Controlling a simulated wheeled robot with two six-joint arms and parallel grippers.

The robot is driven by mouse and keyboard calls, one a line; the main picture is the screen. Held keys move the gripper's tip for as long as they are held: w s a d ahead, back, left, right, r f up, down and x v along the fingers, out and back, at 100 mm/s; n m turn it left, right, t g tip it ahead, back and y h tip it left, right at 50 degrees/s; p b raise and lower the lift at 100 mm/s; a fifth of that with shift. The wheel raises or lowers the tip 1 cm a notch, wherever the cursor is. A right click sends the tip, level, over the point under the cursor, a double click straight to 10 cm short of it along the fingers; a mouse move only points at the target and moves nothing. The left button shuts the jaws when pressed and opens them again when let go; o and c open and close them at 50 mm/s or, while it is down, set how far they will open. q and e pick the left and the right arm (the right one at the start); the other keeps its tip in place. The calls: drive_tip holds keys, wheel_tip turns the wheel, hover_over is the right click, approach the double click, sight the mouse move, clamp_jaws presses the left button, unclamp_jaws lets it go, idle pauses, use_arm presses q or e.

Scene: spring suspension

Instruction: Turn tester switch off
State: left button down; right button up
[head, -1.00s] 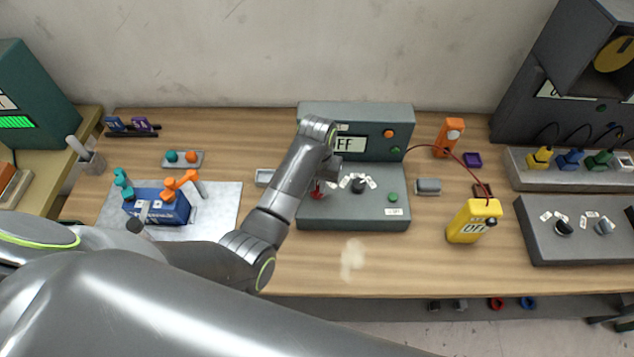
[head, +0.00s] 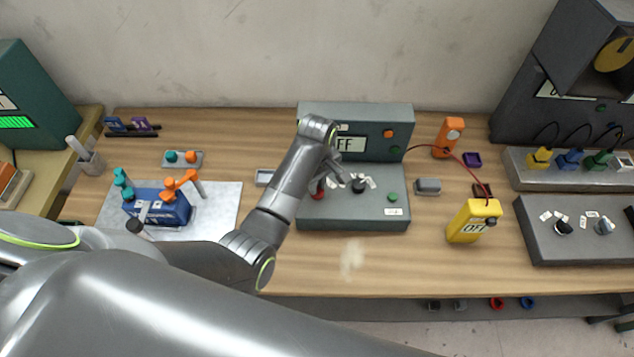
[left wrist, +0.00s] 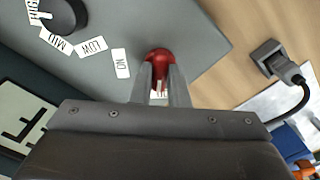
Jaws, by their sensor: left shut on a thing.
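The grey tester console (head: 384,211) stands at the middle of the bench, with a dark rotary knob (head: 359,185) on its lower panel. Its upright display (head: 350,144) shows "FF", with the left part hidden by my arm. A red-tipped switch (left wrist: 159,57) sits on the panel beside an "ON" label (left wrist: 121,63); its red also shows in the head view (head: 318,188). My left gripper (left wrist: 160,78) is shut on the red switch, one finger at each side. The head view largely hides its fingertips behind the wrist. My right gripper is not in view.
A yellow meter (head: 468,227) reading "OFF" stands right of the console, with a red lead. A blue block with orange and teal parts (head: 160,208) lies on a pale mat (head: 222,206) at left. A grey plug (left wrist: 268,56) lies beside the console. The front bench middle is clear.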

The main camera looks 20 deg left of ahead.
use_arm(q)
drive_tip(key=shift+w+n, duration=0.1)
drive_tip(key=shift+n, duration=0.6)
drive_tip(key=c, duration=1.4)
unclamp_jaws()
